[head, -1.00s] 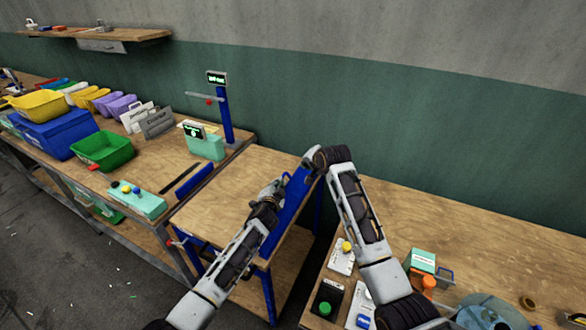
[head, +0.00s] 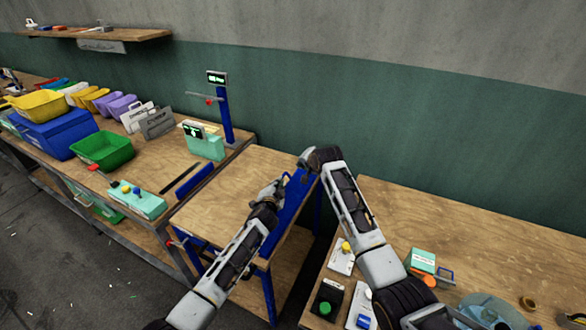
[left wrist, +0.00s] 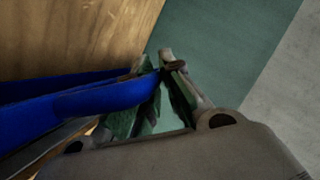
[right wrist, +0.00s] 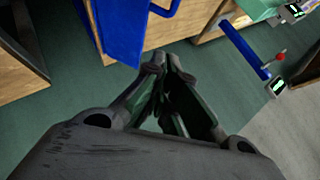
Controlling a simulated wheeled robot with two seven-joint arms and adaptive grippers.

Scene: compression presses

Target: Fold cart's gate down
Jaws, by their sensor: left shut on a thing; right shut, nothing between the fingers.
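The cart has a wooden top (head: 225,205) and blue legs, standing between two benches. Its blue gate (head: 293,205) stands raised along the right edge of the top. My left gripper (head: 277,186) is at the gate's upper edge. In the left wrist view the fingers (left wrist: 163,68) are closed on the blue gate (left wrist: 110,98). My right gripper (head: 305,157) is by the gate's far end, partly hidden by its own wrist. In the right wrist view its fingertips (right wrist: 168,62) are together and empty, with the gate (right wrist: 122,30) just beyond and apart from them.
The left bench holds a green bin (head: 103,150), a teal button box (head: 137,200) and a blue post with a display (head: 225,115). The right bench (head: 470,245) carries button boxes close to my right arm. A wall stands behind. The cart's top is clear.

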